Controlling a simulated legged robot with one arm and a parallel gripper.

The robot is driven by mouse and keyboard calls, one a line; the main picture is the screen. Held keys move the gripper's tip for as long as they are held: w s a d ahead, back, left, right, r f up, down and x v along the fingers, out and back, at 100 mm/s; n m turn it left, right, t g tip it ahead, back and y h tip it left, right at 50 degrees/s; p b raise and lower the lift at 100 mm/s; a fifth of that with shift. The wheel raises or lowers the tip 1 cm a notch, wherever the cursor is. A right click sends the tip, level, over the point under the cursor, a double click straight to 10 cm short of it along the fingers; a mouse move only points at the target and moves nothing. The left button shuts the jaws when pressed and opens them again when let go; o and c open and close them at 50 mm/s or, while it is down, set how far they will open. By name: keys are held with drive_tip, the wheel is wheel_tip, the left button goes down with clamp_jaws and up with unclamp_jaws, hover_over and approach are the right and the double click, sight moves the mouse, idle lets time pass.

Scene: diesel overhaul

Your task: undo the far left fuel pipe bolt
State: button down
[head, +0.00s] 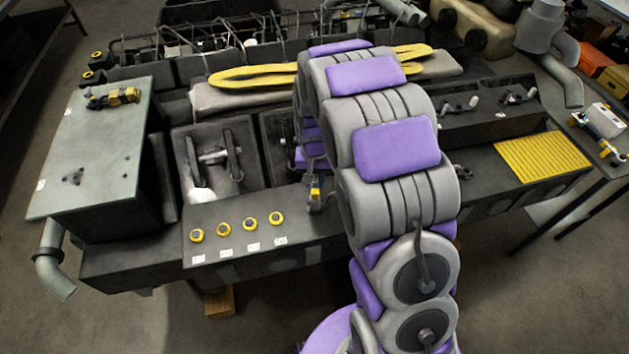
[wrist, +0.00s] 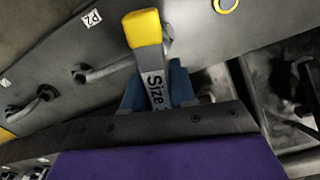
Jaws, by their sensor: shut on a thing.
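My gripper (wrist: 157,88) has blue jaws and is shut on a grey tool marked "Size" (wrist: 154,78) with a yellow end (wrist: 143,27). The tool's yellow part also shows beside my arm in the head view (head: 315,191). In the wrist view a dark fuel pipe end (wrist: 83,73) stands on the grey panel below a "P2" label (wrist: 92,18). Another dark pipe end (wrist: 43,97) is farther left. A third grey fitting is partly hidden behind the tool; I cannot tell whether they touch. My arm hides most of this row in the head view.
Several yellow rings (head: 224,229) with labels lie on the panel to the left. A recess with a lever (head: 234,155) is behind them. A yellow perforated mat (head: 542,156) is at right. A grey box (head: 96,152) stands at far left with a small yellow tool (head: 113,98) on it.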

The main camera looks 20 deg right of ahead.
drive_tip(key=n, duration=0.9)
drive_tip(key=shift+r+n+p, duration=0.15)
drive_tip(key=shift+n+p, duration=0.2)
drive_tip(key=shift+n, duration=0.05)
drive_tip(key=n+p, duration=0.2)
drive_tip(key=n, duration=0.4)
drive_tip(key=shift+s+r, duration=0.1)
drive_tip(key=shift+r, duration=0.05)
drive_tip(key=shift+f+n+p, duration=0.2)
drive_tip(key=shift+n+p, duration=0.45)
drive_tip(key=shift+n, duration=0.55)
